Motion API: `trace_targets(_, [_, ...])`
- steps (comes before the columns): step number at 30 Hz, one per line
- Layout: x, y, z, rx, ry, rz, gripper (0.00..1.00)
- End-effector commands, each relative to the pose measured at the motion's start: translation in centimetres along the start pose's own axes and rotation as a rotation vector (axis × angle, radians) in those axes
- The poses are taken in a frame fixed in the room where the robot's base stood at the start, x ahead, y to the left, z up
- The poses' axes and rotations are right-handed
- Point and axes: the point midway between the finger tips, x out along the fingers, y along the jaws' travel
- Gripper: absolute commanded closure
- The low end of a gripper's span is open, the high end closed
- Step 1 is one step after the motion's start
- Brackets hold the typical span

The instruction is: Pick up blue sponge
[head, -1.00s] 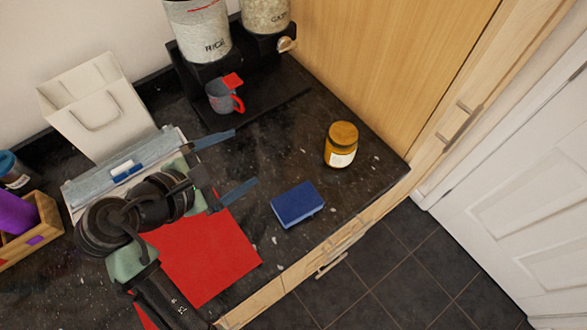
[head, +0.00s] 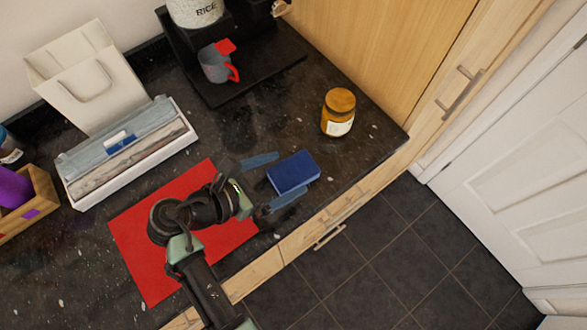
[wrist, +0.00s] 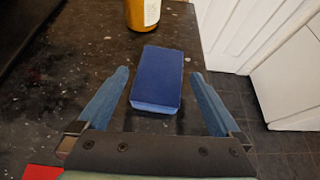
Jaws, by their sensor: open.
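The blue sponge (head: 293,173) is a dark blue block lying flat on the black granite counter near its front edge. In the wrist view the sponge (wrist: 157,78) lies ahead, between the lines of the two fingers, with its near end about level with the fingertips. My gripper (head: 273,177) is open and empty, its blue fingers spread just left of the sponge, one toward the back and one toward the front. In the wrist view my gripper (wrist: 160,75) shows a gap on both sides of the sponge.
An amber jar (head: 338,112) stands beyond the sponge. A red mat (head: 140,245) lies under my arm. A grey mug (head: 214,66) sits on the black dispenser stand. A white tray (head: 165,157) and paper bag (head: 88,80) are left. The counter's front edge is close to the sponge.

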Motion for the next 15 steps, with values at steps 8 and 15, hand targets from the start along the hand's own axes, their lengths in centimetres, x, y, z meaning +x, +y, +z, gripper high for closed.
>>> trace_targets(8, [3.5, -0.2, -0.1, 0.001, 0.000, -0.002, 0.00])
trace_targets(15, [3.7, -0.2, -0.1, 0.001, 0.000, 0.000, 0.00])
